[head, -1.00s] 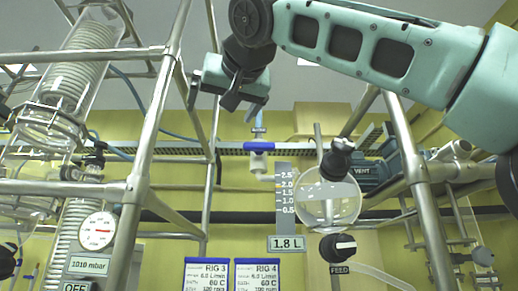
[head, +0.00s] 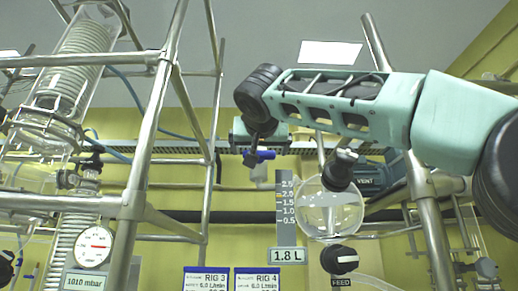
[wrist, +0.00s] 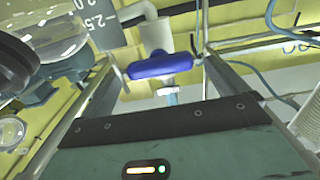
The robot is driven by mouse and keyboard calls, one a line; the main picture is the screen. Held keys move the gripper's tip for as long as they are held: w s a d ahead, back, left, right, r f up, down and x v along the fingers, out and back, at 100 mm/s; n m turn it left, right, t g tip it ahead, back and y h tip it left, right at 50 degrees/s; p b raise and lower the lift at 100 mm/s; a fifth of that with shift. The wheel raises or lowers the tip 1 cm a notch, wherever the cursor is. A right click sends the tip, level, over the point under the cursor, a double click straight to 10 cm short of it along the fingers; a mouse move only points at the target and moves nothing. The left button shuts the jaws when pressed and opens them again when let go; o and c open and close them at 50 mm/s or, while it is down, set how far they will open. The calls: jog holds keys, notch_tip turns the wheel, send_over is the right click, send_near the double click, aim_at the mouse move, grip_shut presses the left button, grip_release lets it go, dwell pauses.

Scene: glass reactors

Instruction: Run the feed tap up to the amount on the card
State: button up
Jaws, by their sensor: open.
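A black knob (head: 343,260) with a white bar lying nearly level sits above a FEED label (head: 342,282), below a round glass vessel (head: 329,207) holding clear liquid. A white tap (wrist: 156,34) with a blue handle (wrist: 164,64) is beside the grey scale. A readout card (head: 288,256) shows 1.8 L. The RIG 3 card (head: 206,280) and RIG 4 card (head: 257,280) are cut off at the bottom edge. My gripper (head: 251,160) is open at the blue handle; in the wrist view its fingers lie either side of it. Contact cannot be told.
A graduated scale (head: 286,232) stands left of the vessel. Metal frame poles (head: 150,130) rise at left and right. A gauge (head: 95,246) with a 1010 mbar card and coiled glassware are at left. A blue-grey VENT unit (head: 374,178) is behind the vessel.

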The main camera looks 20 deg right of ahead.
jog(key=p+x, duration=0.2)
jog(key=x, duration=0.3)
